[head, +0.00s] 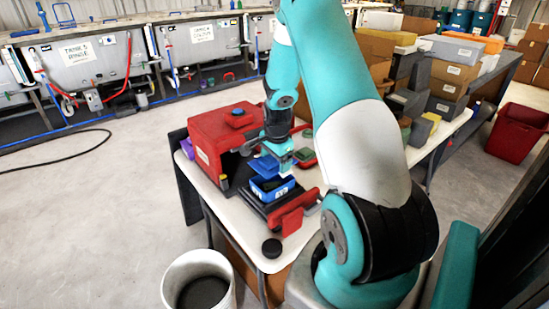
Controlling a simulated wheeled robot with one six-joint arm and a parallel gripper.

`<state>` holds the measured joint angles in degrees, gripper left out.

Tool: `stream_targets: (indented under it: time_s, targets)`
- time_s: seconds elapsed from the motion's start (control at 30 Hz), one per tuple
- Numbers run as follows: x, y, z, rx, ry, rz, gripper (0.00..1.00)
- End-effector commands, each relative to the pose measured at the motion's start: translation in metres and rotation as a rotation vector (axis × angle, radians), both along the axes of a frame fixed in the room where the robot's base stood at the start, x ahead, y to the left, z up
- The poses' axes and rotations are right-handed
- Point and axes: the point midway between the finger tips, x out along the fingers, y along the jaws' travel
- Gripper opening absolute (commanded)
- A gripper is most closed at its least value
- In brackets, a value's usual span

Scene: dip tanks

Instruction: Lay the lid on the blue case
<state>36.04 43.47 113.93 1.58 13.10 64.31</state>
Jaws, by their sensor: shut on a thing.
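The blue case (271,190) stands on a dark tray with red parts on the white table, and a label shows on its front. The blue lid (263,166) is just above the case, over its back left part. My gripper (277,161) points down over the case and is shut on the lid. The exact grip and any gap between lid and case are too small to tell.
A red box (222,133) stands left of the case. A green piece (304,155) lies behind it. Stacked cartons (450,78) fill the back right.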

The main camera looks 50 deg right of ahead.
Motion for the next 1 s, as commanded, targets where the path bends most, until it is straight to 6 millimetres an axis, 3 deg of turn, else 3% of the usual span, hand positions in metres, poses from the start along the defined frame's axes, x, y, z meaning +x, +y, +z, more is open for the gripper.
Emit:
stream_targets:
  time_s: [0.5,1.0]
  targets:
    - [0.001,0.001,-0.047,0.000,0.001,0.006,0.58]
    - [0.001,0.001,-0.052,0.000,0.000,0.006,0.58]
